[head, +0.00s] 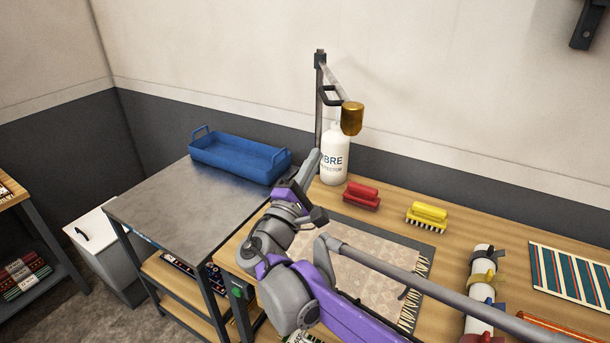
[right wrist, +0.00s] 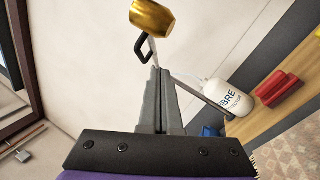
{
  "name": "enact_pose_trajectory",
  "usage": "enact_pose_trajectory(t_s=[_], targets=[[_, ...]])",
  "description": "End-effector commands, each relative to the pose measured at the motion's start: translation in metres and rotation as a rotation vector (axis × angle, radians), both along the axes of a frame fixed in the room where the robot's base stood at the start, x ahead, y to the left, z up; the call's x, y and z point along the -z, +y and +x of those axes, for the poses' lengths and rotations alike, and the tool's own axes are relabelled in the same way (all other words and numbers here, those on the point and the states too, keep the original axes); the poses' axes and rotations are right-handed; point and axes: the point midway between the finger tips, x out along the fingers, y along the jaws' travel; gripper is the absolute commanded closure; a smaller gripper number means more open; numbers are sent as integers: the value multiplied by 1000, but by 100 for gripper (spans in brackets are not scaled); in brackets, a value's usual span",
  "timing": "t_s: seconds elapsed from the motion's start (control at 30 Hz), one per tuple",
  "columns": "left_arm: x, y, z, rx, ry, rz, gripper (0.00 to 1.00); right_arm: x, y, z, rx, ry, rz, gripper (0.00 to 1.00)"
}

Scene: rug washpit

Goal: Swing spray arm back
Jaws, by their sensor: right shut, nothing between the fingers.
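The spray arm (head: 333,79) juts from the top of a dark upright post (head: 319,110) at the back of the workbench. It has a black loop handle (head: 326,97) and a brass spray head (head: 352,118) at its near end. The right wrist view also shows the handle (right wrist: 142,48) and the brass head (right wrist: 152,16). My right gripper (head: 313,160) is shut and empty, its fingers pointing up toward the handle. In the right wrist view its fingertips (right wrist: 159,72) appear just below the handle; contact cannot be made out. My left gripper is not in view.
A white bottle (head: 334,155) stands close beside the gripper. Red (head: 362,196) and yellow (head: 428,216) brushes and a patterned rug (head: 370,265) lie on the bench. A blue tray (head: 235,158) sits on the metal table (head: 185,205) at left. The wall is behind.

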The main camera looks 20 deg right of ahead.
Motion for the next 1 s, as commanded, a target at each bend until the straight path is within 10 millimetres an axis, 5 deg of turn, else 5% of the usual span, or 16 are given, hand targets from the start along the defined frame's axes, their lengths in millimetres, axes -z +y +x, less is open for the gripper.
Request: enact_pose_trajectory(t_s=[0.13, 0.4, 1.0], targets=[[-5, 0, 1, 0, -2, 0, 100, -12, -23, 17, 4, 0, -1, 100], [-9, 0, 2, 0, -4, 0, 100, -26, -50, 11, 2, -1, 0, 100], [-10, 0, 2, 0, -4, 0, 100, -27, -54, 9, 0, -1, -1, 100]])
